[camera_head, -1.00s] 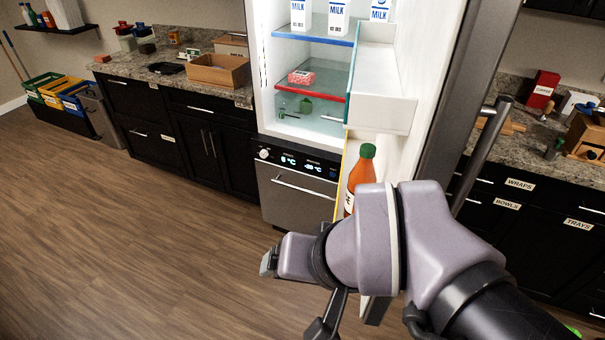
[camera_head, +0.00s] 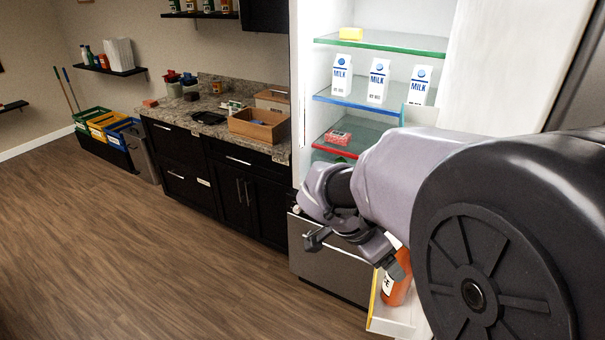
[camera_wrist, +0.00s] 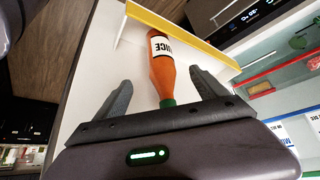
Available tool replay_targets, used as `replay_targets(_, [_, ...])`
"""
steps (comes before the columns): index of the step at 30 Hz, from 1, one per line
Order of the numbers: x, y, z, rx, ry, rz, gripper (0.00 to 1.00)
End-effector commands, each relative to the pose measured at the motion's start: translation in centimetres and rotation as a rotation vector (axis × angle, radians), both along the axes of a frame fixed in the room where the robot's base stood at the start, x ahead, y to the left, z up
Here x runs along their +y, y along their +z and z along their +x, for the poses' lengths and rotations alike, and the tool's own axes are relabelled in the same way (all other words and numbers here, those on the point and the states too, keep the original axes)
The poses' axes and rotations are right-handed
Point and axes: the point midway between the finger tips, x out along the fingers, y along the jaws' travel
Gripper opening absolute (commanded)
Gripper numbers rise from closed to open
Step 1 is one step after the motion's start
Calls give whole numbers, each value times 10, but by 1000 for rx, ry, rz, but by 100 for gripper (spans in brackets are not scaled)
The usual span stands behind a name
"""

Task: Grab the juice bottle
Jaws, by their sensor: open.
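The juice bottle (camera_head: 397,288) is orange and stands in the low bin of the open fridge door, partly hidden by my arm. In the wrist view the bottle (camera_wrist: 162,72) shows a white label reading "JUICE" and a green cap near my gripper's palm. My gripper (camera_wrist: 161,85) is open, with one finger on each side of the bottle's neck end. Gaps show between the bottle and both fingers. In the head view my gripper (camera_head: 352,250) is beside the top of the bottle, and its contact with it cannot be told.
The door bin (camera_head: 386,325) has a yellow edge strip. Fridge shelves hold milk cartons (camera_head: 379,80), a red-and-white pack (camera_head: 338,137) and a yellow block (camera_head: 350,33). A counter with a wooden box (camera_head: 257,125) stands left. The floor at left is clear.

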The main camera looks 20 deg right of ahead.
Motion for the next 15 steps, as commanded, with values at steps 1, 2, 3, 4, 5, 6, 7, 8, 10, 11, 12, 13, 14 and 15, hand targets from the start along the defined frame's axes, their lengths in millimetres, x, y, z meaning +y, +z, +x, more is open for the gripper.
replay_targets(1, [-8,-17,0,5,-2,-1,82])
replay_targets(2, [-13,-25,0,4,-3,1,82])
replay_targets(3, [-19,-34,1,5,0,0,82])
replay_targets(4, [-23,-40,1,4,-3,1,82])
replay_targets(5, [-27,-46,2,4,-1,2,82])
replay_targets(6, [-31,-52,3,3,1,1,82])
replay_targets(7, [-34,-55,3,2,0,1,82])
replay_targets(8, [-35,-58,3,2,0,1,82])
replay_targets(10, [-39,-63,4,1,2,2,82])
replay_targets(11, [-42,-66,4,2,0,2,82])
replay_targets(12, [-46,-73,4,3,1,2,82])
replay_targets(13, [-50,-78,4,4,0,2,82])
replay_targets(14, [-54,-84,4,3,0,3,82])
replay_targets(15, [-59,-90,5,4,0,3,82])
